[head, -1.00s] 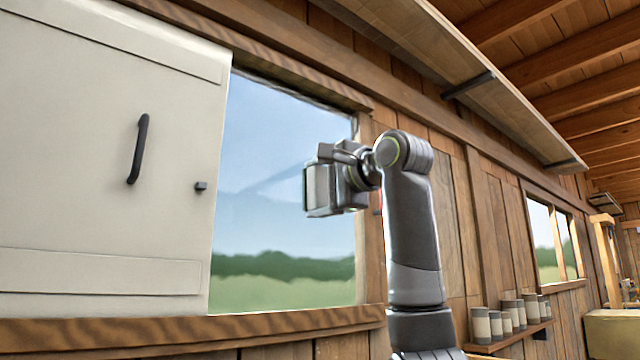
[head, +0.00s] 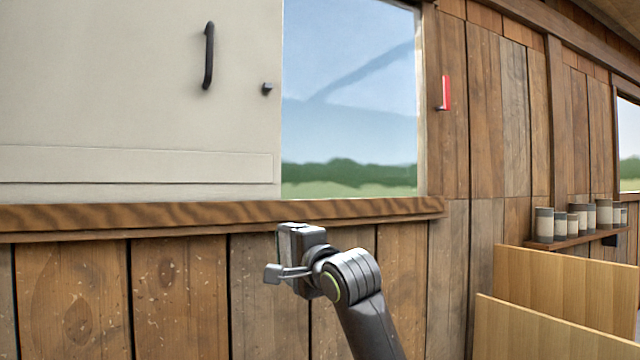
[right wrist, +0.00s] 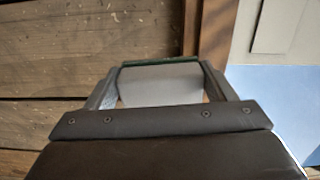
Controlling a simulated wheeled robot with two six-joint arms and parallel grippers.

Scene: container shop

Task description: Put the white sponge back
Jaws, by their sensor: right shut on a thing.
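My right gripper (head: 284,262) is in front of the plank wall, just below the window sill, with its front turned away from the head camera. In the right wrist view its two fingers (right wrist: 160,82) close on the white sponge (right wrist: 160,88), which has a dark green layer along its far edge. The sponge sits between the fingertips, near the planks and the sill. In the head view the sponge is hidden behind the gripper. My left gripper is not in view.
A pale cabinet door or shutter (head: 120,110) with a black handle (head: 209,55) covers the left of the window (head: 350,100). The wooden sill (head: 150,216) juts out above my gripper. At right are cans (head: 575,220) on a small shelf and wooden panels (head: 560,290).

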